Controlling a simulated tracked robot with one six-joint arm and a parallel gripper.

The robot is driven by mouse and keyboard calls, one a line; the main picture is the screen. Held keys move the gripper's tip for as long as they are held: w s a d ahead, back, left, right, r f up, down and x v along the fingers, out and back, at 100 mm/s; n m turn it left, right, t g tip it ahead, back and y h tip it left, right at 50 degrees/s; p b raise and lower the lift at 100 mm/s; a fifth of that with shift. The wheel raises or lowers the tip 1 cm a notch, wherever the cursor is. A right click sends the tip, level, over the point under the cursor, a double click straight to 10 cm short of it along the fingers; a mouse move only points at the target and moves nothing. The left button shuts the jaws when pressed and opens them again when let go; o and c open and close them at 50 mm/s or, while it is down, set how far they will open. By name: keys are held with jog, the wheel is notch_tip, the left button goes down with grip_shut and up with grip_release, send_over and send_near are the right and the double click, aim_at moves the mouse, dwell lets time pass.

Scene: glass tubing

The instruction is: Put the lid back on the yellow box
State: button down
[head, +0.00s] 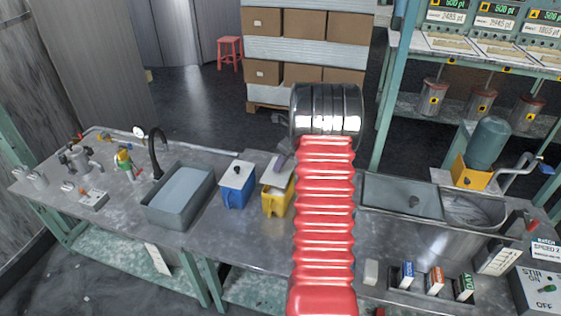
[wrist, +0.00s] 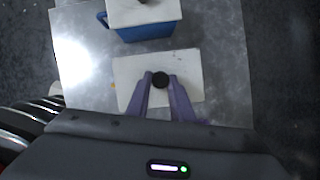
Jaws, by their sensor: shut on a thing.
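The yellow box (head: 277,204) stands on the metal bench, right of the blue box, partly hidden by my red arm in the head view. Its white lid (wrist: 190,62) with a black knob (wrist: 160,79) fills the middle of the wrist view. My gripper (wrist: 160,82) has its two purple fingers on either side of the knob and is shut on it. In the head view my gripper (head: 282,162) is over the yellow box, with the lid at or just above its top. I cannot tell whether the lid touches the rim. The lid hides nearly all of the box in the wrist view.
A blue box (head: 237,187) with its white lid on stands close to the left. A sink (head: 180,197) lies further left, and a second basin (head: 403,195) lies right of my arm. Several small boxes and bottles stand at the bench's front right.

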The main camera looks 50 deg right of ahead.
aim_at(281, 171)
jog(key=shift+f, duration=2.3)
jog(key=shift+f, duration=0.1)
dwell(0.9)
jog(key=c, duration=1.5)
grip_release()
jog(key=shift+o, duration=0.3)
jog(key=o, duration=0.4)
jog(key=shift+o, duration=0.2)
jog(key=shift+r, duration=3.5)
